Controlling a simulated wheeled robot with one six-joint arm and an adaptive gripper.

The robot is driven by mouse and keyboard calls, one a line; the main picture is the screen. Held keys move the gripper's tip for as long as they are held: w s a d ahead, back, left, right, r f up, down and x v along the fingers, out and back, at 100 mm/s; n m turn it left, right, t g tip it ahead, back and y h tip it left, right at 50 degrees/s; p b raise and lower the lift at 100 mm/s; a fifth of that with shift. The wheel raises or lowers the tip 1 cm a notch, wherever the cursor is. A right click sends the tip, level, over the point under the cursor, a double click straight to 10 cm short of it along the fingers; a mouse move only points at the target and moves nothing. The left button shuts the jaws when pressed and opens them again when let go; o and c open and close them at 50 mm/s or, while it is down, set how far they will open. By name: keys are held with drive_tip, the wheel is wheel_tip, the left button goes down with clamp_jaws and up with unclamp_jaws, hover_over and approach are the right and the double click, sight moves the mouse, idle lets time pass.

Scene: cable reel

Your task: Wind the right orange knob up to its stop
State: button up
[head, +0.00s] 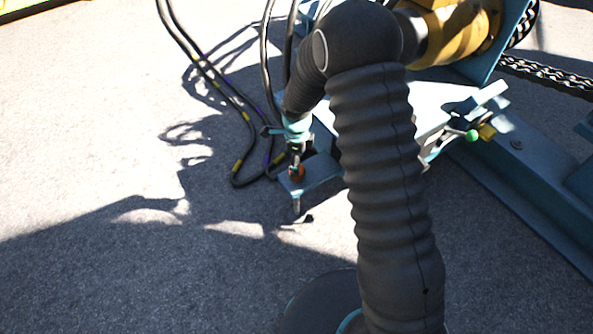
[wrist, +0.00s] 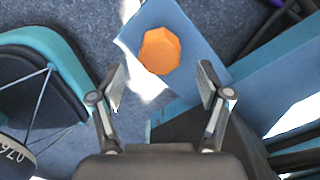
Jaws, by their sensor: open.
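One orange knob (head: 297,172) shows in the head view, on a blue bracket plate (head: 322,170) that juts out from the blue frame. In the wrist view the orange knob (wrist: 160,51) is a faceted, roughly octagonal top on the blue plate (wrist: 194,40). My gripper (wrist: 162,84) is open, its two fingers spread left and right, with the knob just ahead of the fingertips and centred between them. In the head view my gripper (head: 295,152) points down above the knob. I cannot tell whether the fingers touch it.
Black cables with yellow bands (head: 240,165) hang and loop on the ground left of the bracket. The blue frame (head: 520,190) with a green-tipped lever (head: 471,136) and a chain (head: 548,74) lies to the right. Open grey ground (head: 90,180) lies at the left.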

drive_tip(key=shift+f, duration=2.65)
drive_tip(key=shift+c, duration=0.3)
drive_tip(key=c, duration=1)
